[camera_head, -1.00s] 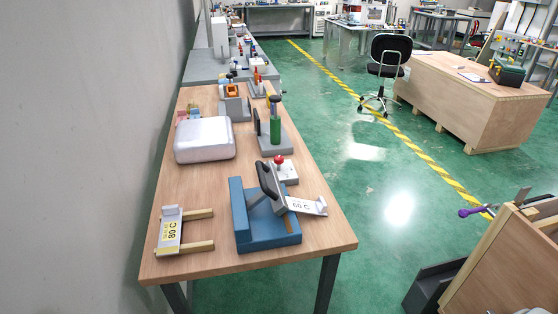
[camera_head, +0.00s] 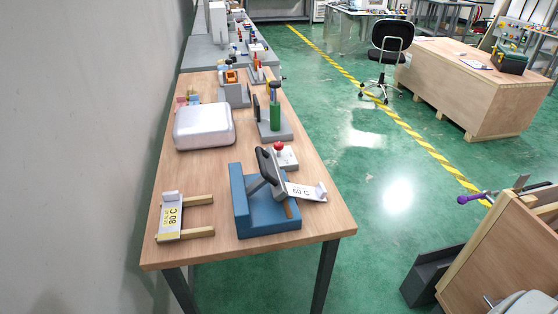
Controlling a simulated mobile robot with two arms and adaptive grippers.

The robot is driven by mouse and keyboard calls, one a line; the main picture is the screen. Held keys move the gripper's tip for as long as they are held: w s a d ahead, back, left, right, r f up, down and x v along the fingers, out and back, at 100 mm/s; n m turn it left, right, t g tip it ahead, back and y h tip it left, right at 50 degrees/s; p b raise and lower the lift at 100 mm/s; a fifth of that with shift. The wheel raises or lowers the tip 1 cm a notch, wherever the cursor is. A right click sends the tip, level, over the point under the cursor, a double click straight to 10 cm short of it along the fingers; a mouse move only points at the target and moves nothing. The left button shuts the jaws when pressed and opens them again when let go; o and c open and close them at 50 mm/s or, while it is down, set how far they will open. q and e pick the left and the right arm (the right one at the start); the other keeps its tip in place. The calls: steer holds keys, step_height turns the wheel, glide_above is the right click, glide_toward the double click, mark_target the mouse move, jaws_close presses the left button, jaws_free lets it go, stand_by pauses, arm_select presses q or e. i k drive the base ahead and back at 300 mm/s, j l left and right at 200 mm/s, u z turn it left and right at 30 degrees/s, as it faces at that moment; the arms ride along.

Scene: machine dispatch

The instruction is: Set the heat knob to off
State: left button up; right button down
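I cannot make out a heat knob for certain. A blue device (camera_head: 265,215) with a dark lever handle (camera_head: 269,170) stands at the near end of the wooden workbench. A plate marked 60 C (camera_head: 303,191) sits at its right side. A small pale block with a red ball knob (camera_head: 278,147) is just behind it. A plate marked 80 C (camera_head: 171,215) lies across wooden bars at the near left. No off marking can be read. Neither of my grippers is in view.
The workbench (camera_head: 190,253) also holds a silvery-white case (camera_head: 204,128) and a green-posted fixture (camera_head: 275,118). A grey wall is close on the left. A wooden crate (camera_head: 490,262) stands at the lower right. Green floor lies open between, crossed by a yellow-black line.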

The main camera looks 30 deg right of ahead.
mark_target(278, 145)
steer(key=z, duration=1.05)
